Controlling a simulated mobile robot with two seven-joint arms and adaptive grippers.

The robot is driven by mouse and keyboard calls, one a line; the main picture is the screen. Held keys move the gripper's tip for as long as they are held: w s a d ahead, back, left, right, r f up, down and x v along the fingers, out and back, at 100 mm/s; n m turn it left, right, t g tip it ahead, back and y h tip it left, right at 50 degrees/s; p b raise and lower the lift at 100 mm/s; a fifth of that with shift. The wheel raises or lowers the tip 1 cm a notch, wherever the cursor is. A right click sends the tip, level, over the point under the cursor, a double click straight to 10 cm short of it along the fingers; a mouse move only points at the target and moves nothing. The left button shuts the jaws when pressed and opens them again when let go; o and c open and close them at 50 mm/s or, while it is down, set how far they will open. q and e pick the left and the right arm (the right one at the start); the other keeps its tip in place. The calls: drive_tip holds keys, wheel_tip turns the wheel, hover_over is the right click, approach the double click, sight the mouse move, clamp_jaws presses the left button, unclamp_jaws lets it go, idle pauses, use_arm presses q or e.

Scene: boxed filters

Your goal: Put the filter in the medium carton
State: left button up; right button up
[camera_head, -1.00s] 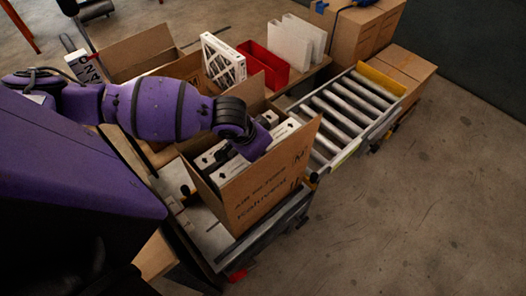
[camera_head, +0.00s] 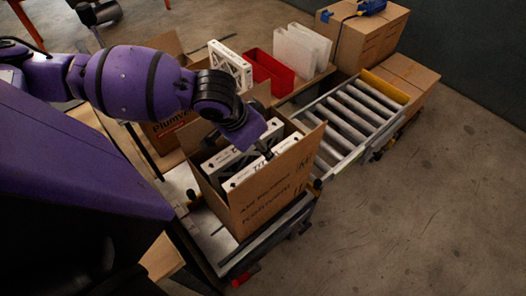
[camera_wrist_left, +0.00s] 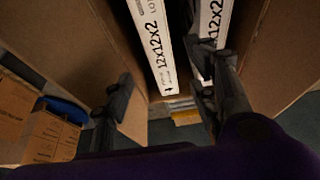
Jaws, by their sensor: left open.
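The medium carton (camera_head: 262,203), brown and marked M, stands open-topped on the bench end in the head view. White-edged filters stand upright inside it, one at the left (camera_head: 222,163) and one closer to the marked wall (camera_head: 264,168). The left wrist view shows two filter edges, one printed 12x12x2 (camera_wrist_left: 153,50) and another to its right (camera_wrist_left: 211,25). My left gripper (camera_wrist_left: 165,85) is open over the carton, its fingers near these edges. In the head view the wrist hides part of the carton's mouth. My right gripper is out of view.
Another filter (camera_head: 229,66) stands on the bench behind, beside a red bin (camera_head: 268,74) and white panels (camera_head: 302,48). A roller conveyor (camera_head: 352,117) lies to the right. Another open carton (camera_head: 168,133) is partly behind my arm. Closed cartons (camera_head: 365,35) stand at the back.

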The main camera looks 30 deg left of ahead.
use_arm(q)
drive_tip(key=shift+v, duration=1.2)
idle(0.3)
